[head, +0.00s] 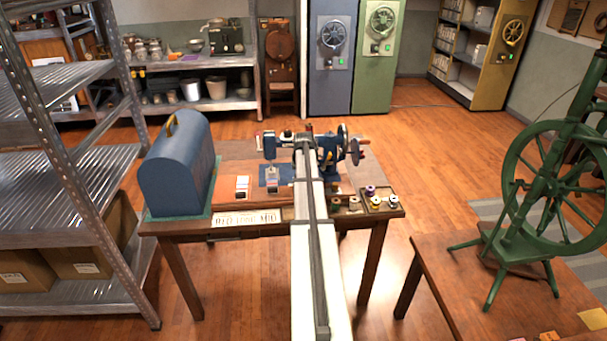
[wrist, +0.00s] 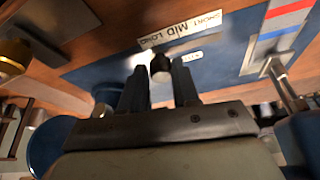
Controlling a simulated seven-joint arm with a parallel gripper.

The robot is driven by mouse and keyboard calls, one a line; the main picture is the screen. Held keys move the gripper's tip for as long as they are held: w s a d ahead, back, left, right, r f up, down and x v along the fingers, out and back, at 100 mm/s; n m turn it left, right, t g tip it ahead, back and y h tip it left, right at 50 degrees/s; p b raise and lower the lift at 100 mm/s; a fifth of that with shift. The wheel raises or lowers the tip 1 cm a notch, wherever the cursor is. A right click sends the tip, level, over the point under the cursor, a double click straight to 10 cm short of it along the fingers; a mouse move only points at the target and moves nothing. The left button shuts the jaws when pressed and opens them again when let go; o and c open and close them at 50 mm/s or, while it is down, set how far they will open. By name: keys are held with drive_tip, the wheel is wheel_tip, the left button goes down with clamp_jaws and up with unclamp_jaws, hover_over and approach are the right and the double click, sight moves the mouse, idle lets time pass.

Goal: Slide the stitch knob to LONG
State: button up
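The stitch knob (wrist: 160,68) is a small dark knob with a pale face in the wrist view. In the head view, my arm reaches over a table to the blue sewing machine (head: 327,150) and hides the knob and fingertips.
A blue domed case (head: 178,165) stands at the left of the table (head: 240,150). Thread spools (head: 371,190) sit in a tray at its right. A metal shelf rack (head: 75,240) stands close on the left, and a green spinning wheel (head: 508,220) on the right. Open floor lies behind.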

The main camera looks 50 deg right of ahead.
drive_tip(key=o, duration=0.4)
drive_tip(key=shift+s+d, duration=0.1)
drive_tip(key=shift+o, duration=0.2)
drive_tip(key=v, duration=1.4)
drive_tip(key=shift+f, duration=0.1)
